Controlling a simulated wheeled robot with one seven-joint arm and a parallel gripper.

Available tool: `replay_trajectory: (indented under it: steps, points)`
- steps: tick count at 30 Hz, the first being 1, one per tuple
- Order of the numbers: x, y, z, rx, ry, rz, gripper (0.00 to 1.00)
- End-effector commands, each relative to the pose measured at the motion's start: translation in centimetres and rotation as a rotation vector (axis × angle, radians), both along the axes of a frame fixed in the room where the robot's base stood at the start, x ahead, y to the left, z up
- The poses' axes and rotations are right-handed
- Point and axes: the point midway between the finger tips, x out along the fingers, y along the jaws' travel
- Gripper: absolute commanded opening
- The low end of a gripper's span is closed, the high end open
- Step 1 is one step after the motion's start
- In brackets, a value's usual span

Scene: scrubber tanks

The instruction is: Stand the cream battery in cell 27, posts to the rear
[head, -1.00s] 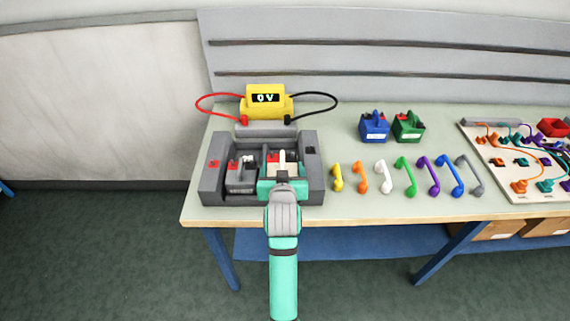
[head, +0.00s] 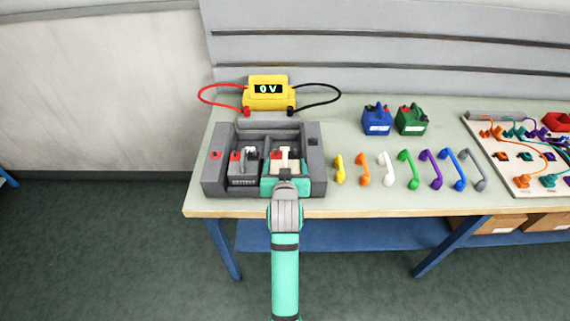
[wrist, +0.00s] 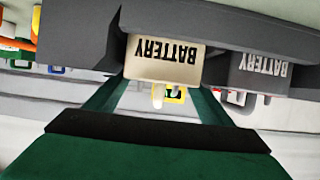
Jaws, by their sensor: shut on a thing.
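The cream battery (head: 293,163) is in the right-hand bay of the dark grey tray (head: 213,180), its white handle upright. A red post shows at its rear left. My gripper (head: 285,180) is shut on the cream battery from the front, its teal end covering much of the front. In the wrist view the battery's cream face (wrist: 165,62) with upside-down BATTERY lettering lies between my green fingers (wrist: 158,92). I cannot tell whether its base rests on the tray floor. No cell number is legible.
A grey battery (head: 243,173) stands in the left bay, close beside. A yellow meter (head: 268,98) reading 0 V stands behind the tray, with red and black leads. Several coloured handle-shaped links (head: 409,168) lie to the right. Blue (head: 376,119) and green (head: 411,121) batteries stand behind them.

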Motion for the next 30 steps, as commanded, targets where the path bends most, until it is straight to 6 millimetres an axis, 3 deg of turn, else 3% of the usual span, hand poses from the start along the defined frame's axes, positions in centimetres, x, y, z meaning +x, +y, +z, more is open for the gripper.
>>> replay_trajectory:
  steps: [5,6,17,22,30]
  points:
    - [0.1,0.0,0.3,0.000,-0.009,0.000,0.12]
    - [0.0,0.0,-0.2,0.000,0.000,0.000,0.82]
    - [0.0,-0.2,0.0,-0.002,-0.001,-0.004,0.83]
    - [0.0,-0.2,1.5,-0.002,-0.005,-0.004,0.83]
    - [-5.1,-0.1,3.2,0.000,-0.002,-0.001,0.83]
